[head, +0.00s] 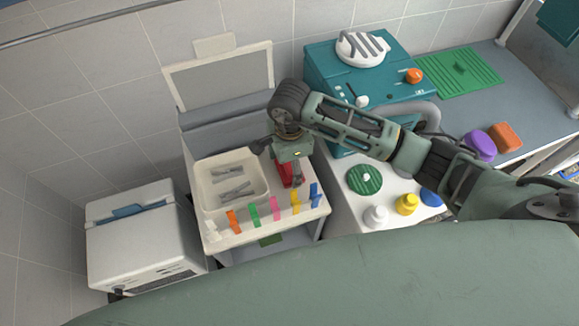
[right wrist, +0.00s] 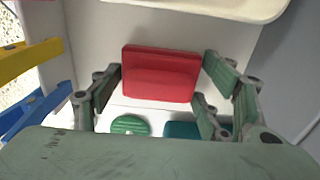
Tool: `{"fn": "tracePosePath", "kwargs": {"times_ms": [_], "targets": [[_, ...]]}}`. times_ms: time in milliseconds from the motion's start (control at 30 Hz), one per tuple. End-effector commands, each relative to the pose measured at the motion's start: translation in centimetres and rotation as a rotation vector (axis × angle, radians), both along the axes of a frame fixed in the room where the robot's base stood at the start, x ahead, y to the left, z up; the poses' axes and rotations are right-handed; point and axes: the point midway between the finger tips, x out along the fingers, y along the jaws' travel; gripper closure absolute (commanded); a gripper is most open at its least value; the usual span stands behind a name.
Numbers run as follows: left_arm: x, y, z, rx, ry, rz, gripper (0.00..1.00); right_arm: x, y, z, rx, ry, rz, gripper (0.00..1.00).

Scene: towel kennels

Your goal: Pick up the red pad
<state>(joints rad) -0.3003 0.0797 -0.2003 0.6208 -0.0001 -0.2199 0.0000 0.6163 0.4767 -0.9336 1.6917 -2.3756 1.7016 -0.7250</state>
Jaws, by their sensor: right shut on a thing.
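The red pad (right wrist: 160,74) is a block with a crease across it, between the two fingers of my right gripper (right wrist: 162,82) in the right wrist view. The gripper is shut on it. In the head view my right gripper (head: 291,163) points down beside the white tray, and part of the red pad (head: 291,173) shows below it. The gripper hides much of the pad there. I cannot tell whether the pad touches the surface below. My left gripper is not in view.
The white tray (head: 206,204) with metal tools is just left of the gripper. Several coloured clips (head: 254,215) line the front edge. A green disc (head: 364,179) and white (head: 376,216) and yellow (head: 406,204) containers stand to the right, before a teal machine (head: 327,65).

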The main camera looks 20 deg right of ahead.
Motion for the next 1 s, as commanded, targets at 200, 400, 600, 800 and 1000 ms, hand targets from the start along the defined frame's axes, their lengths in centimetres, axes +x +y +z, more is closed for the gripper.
{"fn": "tracePosePath", "kwargs": {"times_ms": [200, 400, 600, 800, 1000], "targets": [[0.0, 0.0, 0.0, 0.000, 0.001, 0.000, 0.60, 0.0, 0.0, 0.0, 0.000, -0.001, 0.000, 0.57], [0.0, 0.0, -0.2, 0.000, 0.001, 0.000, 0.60, 0.2, 0.0, 0.9, 0.000, -0.004, 0.000, 0.57], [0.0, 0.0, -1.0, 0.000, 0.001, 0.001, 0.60, 0.3, 0.0, 4.0, 0.000, -0.009, 0.002, 0.57], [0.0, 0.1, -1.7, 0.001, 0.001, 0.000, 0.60, -2.7, -3.5, 6.5, -0.003, -0.004, 0.000, 0.57], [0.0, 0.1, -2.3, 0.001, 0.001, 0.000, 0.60, -4.9, -6.0, 8.5, -0.002, -0.003, -0.001, 0.57]]}}
